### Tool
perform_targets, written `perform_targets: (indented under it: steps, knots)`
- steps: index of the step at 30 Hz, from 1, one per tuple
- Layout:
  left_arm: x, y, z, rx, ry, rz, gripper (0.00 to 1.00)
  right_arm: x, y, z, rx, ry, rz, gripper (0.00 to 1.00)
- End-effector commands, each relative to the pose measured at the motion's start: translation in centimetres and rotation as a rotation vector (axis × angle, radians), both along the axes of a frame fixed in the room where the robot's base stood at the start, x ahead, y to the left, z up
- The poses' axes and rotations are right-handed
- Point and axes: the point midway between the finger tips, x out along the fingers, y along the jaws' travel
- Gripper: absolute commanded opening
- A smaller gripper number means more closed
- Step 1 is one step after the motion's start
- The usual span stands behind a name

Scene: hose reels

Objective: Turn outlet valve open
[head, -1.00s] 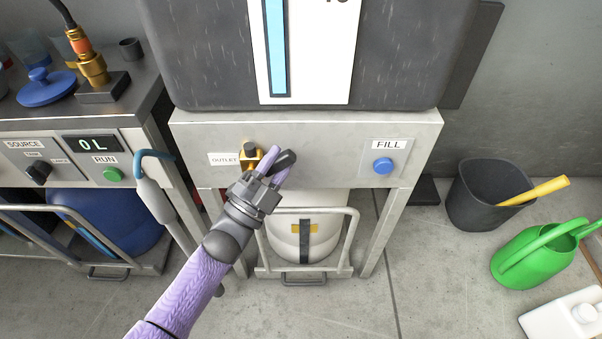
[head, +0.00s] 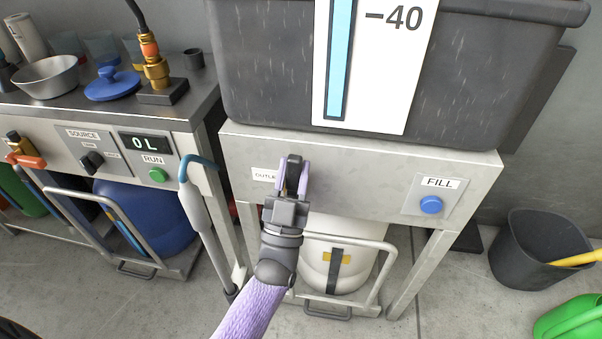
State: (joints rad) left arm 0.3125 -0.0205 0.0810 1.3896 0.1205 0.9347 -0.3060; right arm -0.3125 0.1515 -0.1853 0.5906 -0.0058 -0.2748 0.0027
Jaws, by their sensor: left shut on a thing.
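The outlet valve (head: 292,185) is on the front panel of the grey metal stand, just right of the label that reads OUTLE, its end covered. My right gripper is not in view.
A dark tank (head: 470,75) with a blue level strip sits on the stand. A blue FILL button (head: 431,205) is to the right. A white container (head: 345,255) in a metal cart stands below. A steel bench (head: 100,120) is left, with a hose nozzle (head: 197,205) at its edge.

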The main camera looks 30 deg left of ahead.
Motion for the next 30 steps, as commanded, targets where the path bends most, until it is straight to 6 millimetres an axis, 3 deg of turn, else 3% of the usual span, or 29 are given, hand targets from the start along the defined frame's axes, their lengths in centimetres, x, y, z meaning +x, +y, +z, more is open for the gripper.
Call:
perform_targets:
  steps: [23,24,28,30]
  knots:
    - [-0.16,0.61,-0.09,-0.088,-0.023,0.0,0.0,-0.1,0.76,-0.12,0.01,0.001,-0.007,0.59]
    - [-0.16,0.61,-0.09,-0.088,-0.023,0.0,0.41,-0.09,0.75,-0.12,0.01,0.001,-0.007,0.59]
    - [-0.16,0.6,-0.07,-0.086,-0.024,0.0,0.69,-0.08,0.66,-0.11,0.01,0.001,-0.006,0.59]
    - [-0.17,0.58,-0.05,-0.086,-0.025,0.0,0.71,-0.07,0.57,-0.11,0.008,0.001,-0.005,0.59]
